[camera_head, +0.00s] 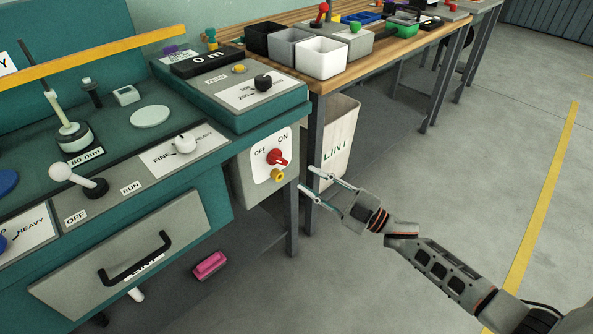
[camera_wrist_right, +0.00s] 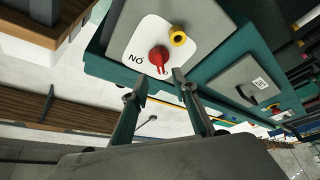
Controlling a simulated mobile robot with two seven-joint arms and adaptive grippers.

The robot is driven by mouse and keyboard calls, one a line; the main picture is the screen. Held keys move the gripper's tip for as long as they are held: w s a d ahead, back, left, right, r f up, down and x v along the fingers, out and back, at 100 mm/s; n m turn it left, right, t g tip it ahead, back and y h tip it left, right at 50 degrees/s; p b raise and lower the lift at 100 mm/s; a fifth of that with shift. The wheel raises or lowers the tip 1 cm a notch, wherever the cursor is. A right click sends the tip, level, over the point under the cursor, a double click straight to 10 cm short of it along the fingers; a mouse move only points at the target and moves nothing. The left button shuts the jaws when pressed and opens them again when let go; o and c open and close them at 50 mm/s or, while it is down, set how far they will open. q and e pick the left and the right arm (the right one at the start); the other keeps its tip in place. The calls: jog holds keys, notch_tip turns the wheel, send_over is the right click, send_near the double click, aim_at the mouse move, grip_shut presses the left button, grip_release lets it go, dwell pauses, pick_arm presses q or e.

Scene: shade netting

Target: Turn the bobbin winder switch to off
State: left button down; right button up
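A red rotary switch (camera_head: 276,157) sits on a white plate marked OFF and ON, on the side box at the right end of the green machine. It also shows in the right wrist view (camera_wrist_right: 158,55), where the lettering is upside down. I cannot clearly tell which mark its knob points to. My right gripper (camera_head: 308,180) is open and empty, a little to the right of the switch and apart from it. In the wrist view the two fingertips (camera_wrist_right: 160,79) are spread either side of the knob's line. My left gripper is not in view.
A yellow knob (camera_head: 277,175) sits just below the red switch. A white-balled lever (camera_head: 73,178) marked OFF and RUN stands at the left. A wooden table (camera_head: 395,46) with bins and its leg stand behind my gripper. The floor at right is free.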

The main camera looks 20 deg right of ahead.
jog(key=v, duration=0.3)
jog(key=shift+s+d, duration=0.2)
dwell(0.3)
